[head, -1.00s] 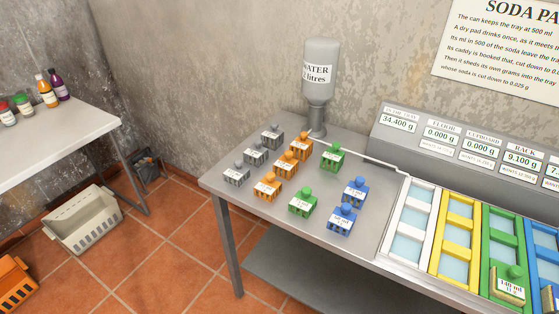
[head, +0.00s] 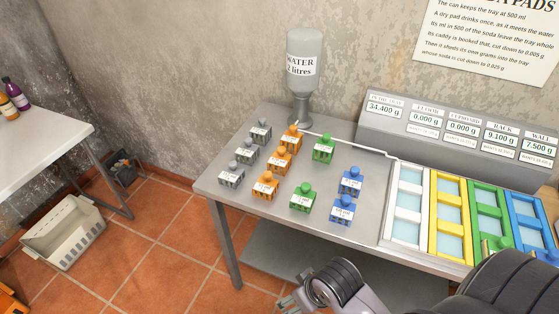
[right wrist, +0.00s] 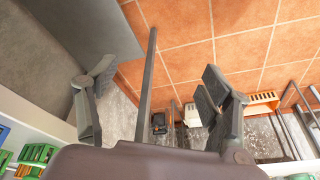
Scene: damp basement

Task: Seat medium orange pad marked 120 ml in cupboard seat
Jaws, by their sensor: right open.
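Three orange pads stand in a slanting row on the grey bench: a back one (head: 291,138), a middle one (head: 279,161) and a front one (head: 265,186). Their labels are too small to read, so I cannot tell which is marked 120 ml. Framed seats lie at the bench's right; the yellow one (head: 450,216), second from left, lines up roughly with the cupboard readout (head: 463,129) and looks empty. My right gripper (head: 290,299) is at the bottom of the head view, low in front of the bench. In the right wrist view its fingers (right wrist: 155,82) are apart and empty.
Grey pads (head: 246,154), green pads (head: 323,149) and blue pads (head: 350,181) stand around the orange row. A water bottle (head: 304,55) stands behind. White (head: 408,203), green (head: 487,211) and blue (head: 527,222) frames flank the yellow one. A crate (head: 65,236) is on the floor.

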